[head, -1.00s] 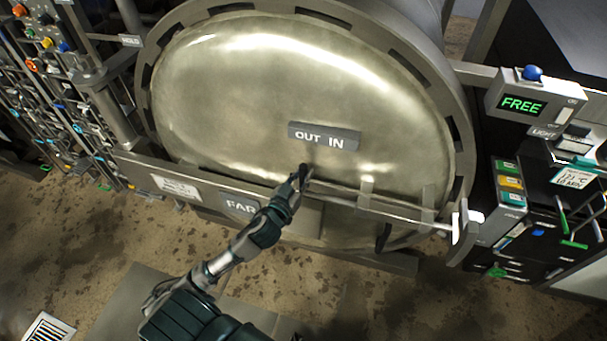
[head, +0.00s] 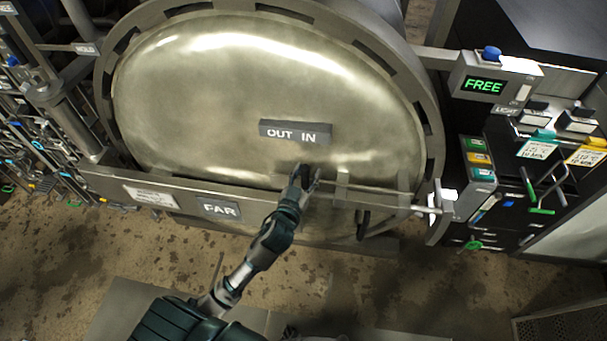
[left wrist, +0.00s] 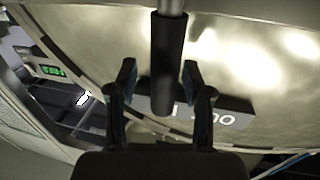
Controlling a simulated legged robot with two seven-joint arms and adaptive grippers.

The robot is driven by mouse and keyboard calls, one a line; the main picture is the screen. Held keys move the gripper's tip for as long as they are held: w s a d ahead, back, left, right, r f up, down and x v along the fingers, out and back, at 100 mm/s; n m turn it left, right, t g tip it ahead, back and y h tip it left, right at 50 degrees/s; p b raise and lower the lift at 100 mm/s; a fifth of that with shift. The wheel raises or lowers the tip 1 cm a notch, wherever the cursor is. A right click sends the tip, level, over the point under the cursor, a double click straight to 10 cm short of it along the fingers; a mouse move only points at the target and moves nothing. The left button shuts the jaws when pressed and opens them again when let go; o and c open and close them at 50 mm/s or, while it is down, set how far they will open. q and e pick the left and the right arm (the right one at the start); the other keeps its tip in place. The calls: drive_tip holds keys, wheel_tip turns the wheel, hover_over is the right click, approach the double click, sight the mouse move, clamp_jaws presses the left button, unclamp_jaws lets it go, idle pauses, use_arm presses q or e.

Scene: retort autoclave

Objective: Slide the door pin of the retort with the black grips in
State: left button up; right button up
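The retort door (head: 230,90) is a large round metal dish with an "OUT IN" plate (head: 295,133). Its door pin (head: 375,190) is a thin bar low across the door, running right toward a bracket (head: 441,205). My left gripper (head: 308,180) is at the pin's left part, below the plate. In the left wrist view, the pin's upright black grip (left wrist: 167,65) stands between the two parted fingers (left wrist: 160,80). The grip looks close to the right finger, with a gap at the left one; contact is unclear. My right gripper is not in view.
A "FAR" label (head: 219,208) is on the rail below the door. A control box reading "FREE" (head: 484,86) with a blue button stands at the right, above a console with green handles. Pipes and valves crowd the left. Floor in front is mostly clear.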

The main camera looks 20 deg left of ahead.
use_arm(q)
drive_tip(key=shift+d, duration=0.15)
drive_tip(key=shift+s, duration=0.15)
drive_tip(key=s, duration=0.7)
drive_tip(key=shift+f, duration=0.1)
drive_tip(key=shift+d, duration=0.15)
